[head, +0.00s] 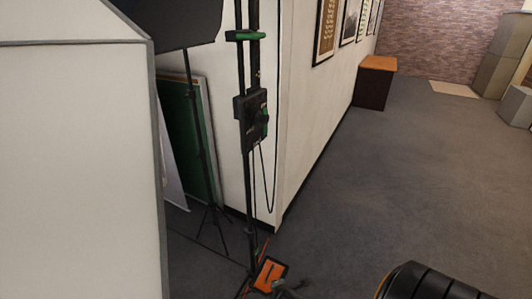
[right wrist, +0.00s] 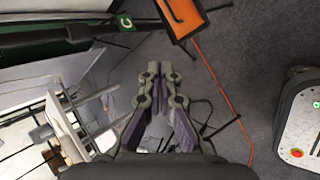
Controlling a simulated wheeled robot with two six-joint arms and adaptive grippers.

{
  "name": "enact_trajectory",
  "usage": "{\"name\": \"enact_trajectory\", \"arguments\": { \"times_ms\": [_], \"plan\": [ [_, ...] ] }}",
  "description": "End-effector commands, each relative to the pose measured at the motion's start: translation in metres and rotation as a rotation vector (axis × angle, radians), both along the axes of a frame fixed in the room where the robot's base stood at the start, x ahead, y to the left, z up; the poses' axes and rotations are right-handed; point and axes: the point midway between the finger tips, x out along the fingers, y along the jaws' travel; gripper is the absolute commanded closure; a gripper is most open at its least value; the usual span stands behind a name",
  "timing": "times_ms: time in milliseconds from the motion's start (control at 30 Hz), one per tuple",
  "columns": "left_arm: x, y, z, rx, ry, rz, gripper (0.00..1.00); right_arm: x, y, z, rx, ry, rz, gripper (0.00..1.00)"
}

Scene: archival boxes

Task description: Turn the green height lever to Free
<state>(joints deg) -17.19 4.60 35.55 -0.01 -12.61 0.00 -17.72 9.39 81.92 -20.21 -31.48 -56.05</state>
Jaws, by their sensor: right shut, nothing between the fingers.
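A dark upright stand (head: 249,180) rises left of centre in the head view. A green horizontal handle (head: 245,36) sits high on it. Below, a black box (head: 247,122) on the stand carries an upright green part (head: 265,122) on its right side. I cannot tell which green part is the height lever, and no Free marking is readable. In the right wrist view, my right gripper (right wrist: 160,72) is shut and empty, apart from the dark pole (right wrist: 45,43) with a green-marked piece (right wrist: 125,22). My left gripper is not in view.
An orange-framed item (head: 268,275) lies by the stand's foot; an orange cord (right wrist: 222,92) crosses the floor. A white panel (head: 75,150) fills the left. Another thin stand (head: 203,140) is behind.

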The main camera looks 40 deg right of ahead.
Motion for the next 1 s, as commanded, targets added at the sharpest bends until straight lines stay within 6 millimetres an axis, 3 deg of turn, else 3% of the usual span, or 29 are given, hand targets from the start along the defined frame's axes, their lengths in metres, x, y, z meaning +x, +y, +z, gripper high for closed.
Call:
{"name": "enact_trajectory", "arguments": {
  "times_ms": [33, 100, 167, 300, 400, 500, 600, 700, 800, 1000],
  "plan": [
    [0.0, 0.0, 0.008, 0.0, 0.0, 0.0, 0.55, 0.023, -0.004, 0.043, -0.096, -0.03, 0.085, 1.0],
    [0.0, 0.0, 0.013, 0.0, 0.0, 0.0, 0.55, 0.051, -0.008, 0.099, -0.254, -0.06, 0.203, 1.0],
    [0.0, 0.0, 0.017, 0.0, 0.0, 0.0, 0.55, 0.069, -0.012, 0.15, -0.397, -0.08, 0.29, 1.0],
    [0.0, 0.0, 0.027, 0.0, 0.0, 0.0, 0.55, 0.095, -0.016, 0.272, -0.736, -0.106, 0.435, 1.0],
    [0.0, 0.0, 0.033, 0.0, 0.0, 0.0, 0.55, 0.097, -0.016, 0.358, -0.97, -0.102, 0.49, 1.0],
    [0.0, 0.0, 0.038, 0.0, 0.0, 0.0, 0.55, 0.088, -0.016, 0.432, -1.169, -0.082, 0.511, 1.0],
    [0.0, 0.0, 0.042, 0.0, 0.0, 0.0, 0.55, 0.075, -0.016, 0.486, -1.315, -0.056, 0.508, 1.0],
    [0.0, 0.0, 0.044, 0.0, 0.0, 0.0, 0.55, 0.064, -0.015, 0.52, -1.406, -0.032, 0.501, 1.0],
    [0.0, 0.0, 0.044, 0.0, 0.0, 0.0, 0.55, 0.058, -0.016, 0.535, -1.45, -0.016, 0.495, 1.0],
    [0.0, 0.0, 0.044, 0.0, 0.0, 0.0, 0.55, 0.057, -0.015, 0.538, -1.46, -0.012, 0.494, 1.0]
  ]
}}
